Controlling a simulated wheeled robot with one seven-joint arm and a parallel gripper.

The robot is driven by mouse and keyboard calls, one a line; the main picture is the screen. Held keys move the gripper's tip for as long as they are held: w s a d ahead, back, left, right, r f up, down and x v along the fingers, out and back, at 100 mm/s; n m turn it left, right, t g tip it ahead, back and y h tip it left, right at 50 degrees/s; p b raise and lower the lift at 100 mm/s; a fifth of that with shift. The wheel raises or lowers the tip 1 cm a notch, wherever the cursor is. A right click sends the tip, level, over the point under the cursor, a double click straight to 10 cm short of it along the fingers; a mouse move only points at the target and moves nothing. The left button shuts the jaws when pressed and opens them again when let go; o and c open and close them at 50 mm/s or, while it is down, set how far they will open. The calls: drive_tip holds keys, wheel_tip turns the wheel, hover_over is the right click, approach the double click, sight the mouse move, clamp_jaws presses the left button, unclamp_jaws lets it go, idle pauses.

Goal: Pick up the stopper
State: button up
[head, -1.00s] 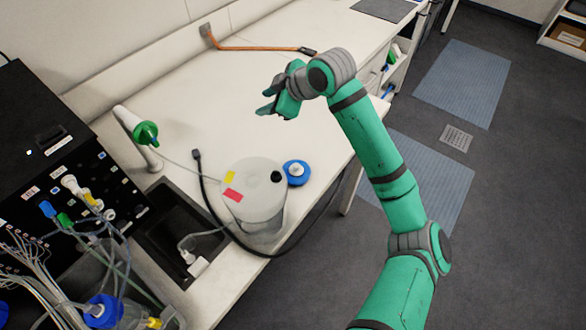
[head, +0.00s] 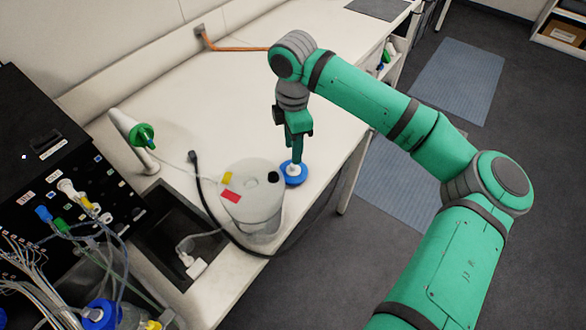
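The stopper appears to be the blue disc with a white knob (head: 294,178), lying on the white bench just right of a pale round container (head: 250,205). My gripper (head: 297,155) points down directly over it, with its fingertips at or just above the white knob. The fingers overlap in this view, so I cannot tell their gap or whether they touch the knob. The container's lid carries a yellow label, a red label and a dark round spot (head: 273,177), which looks like an opening.
A black cable (head: 203,188) curves around the container. A dark sink (head: 175,235) and a black device with tubing (head: 40,150) stand at left. A white post with a green fitting (head: 142,135) is behind them. The bench's back middle is clear.

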sight(293, 169)
drive_tip(key=shift+s+f, duration=0.1)
drive_tip(key=shift+f, duration=3.1)
clamp_jaws()
